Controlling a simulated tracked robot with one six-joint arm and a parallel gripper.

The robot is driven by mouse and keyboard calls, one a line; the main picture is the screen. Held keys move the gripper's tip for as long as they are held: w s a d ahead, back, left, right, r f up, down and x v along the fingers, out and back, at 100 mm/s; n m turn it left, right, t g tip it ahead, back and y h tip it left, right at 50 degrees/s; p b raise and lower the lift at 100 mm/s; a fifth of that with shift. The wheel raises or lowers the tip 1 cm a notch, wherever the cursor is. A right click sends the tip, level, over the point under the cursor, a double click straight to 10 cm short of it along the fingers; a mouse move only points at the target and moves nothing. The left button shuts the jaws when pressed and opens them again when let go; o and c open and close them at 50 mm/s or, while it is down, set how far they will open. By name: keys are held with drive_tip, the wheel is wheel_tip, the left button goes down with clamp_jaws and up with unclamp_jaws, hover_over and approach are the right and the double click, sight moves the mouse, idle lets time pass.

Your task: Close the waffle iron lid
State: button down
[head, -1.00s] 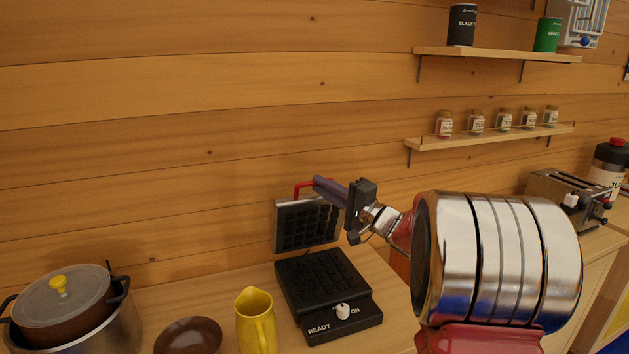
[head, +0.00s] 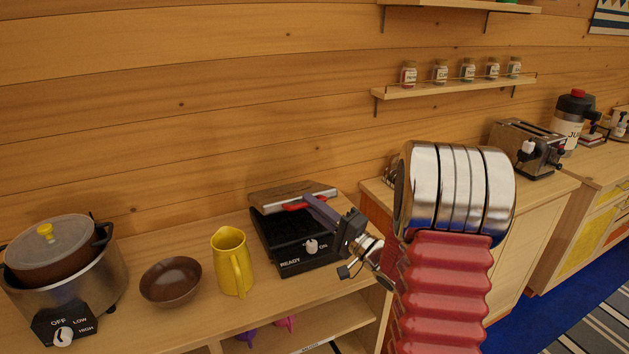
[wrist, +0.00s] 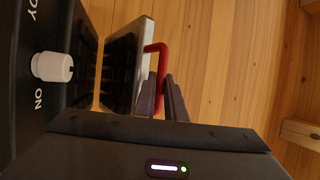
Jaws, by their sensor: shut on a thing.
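The waffle iron (head: 283,255) is black, with a white knob and READY and ON lettering on its front. Its lid (head: 280,192) is swung down low over the base, tilted, with a gap still showing between them. The wrist view shows the lid's dark grid plate (wrist: 122,62) apart from the base (wrist: 45,95). My gripper (head: 312,203) is shut on the red lid handle (head: 292,207) at the lid's front. In the wrist view, the fingers (wrist: 162,95) sit around the handle (wrist: 161,55); part of it is hidden between them.
A yellow pitcher (head: 229,262) stands just left of the waffle iron, then a brown bowl (head: 171,281) and a cooker with a lidded pot (head: 55,265). A toaster (head: 527,148) is on the counter to the right. The log wall is close behind.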

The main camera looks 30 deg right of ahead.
drive_tip(key=shift+s+d+f, duration=0.1)
drive_tip(key=shift+s+f, duration=0.15)
drive_tip(key=shift+f, duration=0.6)
drive_tip(key=shift+s+a+f, duration=0.1)
drive_tip(key=shift+s+f, duration=0.2)
drive_tip(key=shift+f, duration=0.55)
drive_tip(key=shift+s+d+f, duration=0.1)
drive_tip(key=shift+s+f, duration=0.15)
drive_tip(key=shift+f, duration=0.6)
drive_tip(key=c, duration=2.1)
unclamp_jaws()
drive_tip(key=shift+w+d, duration=0.1)
drive_tip(key=o, duration=0.3)
drive_tip(key=v, duration=1.3)
drive_tip(key=shift+s+f, duration=0.15)
drive_tip(key=shift+s, duration=0.25)
